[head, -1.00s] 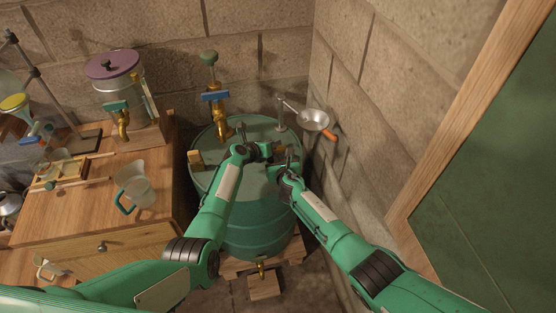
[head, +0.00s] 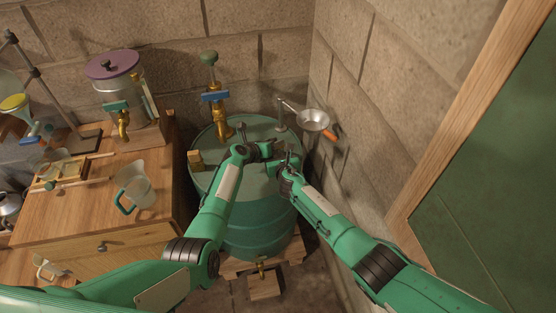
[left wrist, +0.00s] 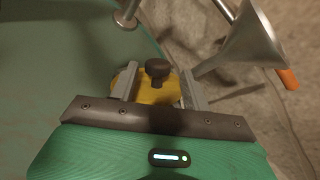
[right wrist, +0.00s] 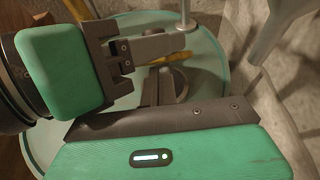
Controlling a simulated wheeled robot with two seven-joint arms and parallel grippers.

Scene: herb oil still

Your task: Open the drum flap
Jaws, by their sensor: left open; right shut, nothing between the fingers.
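The green drum (head: 255,225) stands in the corner, its lid partly covered by my grippers. A yellow flap (left wrist: 153,94) with a dark knob (left wrist: 157,70) shows at the lid's edge in the left wrist view. Whether it is lifted is hard to tell. My left gripper (left wrist: 158,88) is open, its two fingers on either side of the knob, with no clear contact. My right gripper (right wrist: 179,80) is shut and empty, close beside the left fingers and the flap. In the head view both grippers meet over the lid's right part, hiding the flap.
A metal funnel (head: 313,120) with an orange-tipped handle is close behind the grippers, near the stone wall. A brass valve pipe (head: 222,128) rises from the lid's back. A wooden cabinet (head: 100,225) with a jug (head: 135,187) stands to the left.

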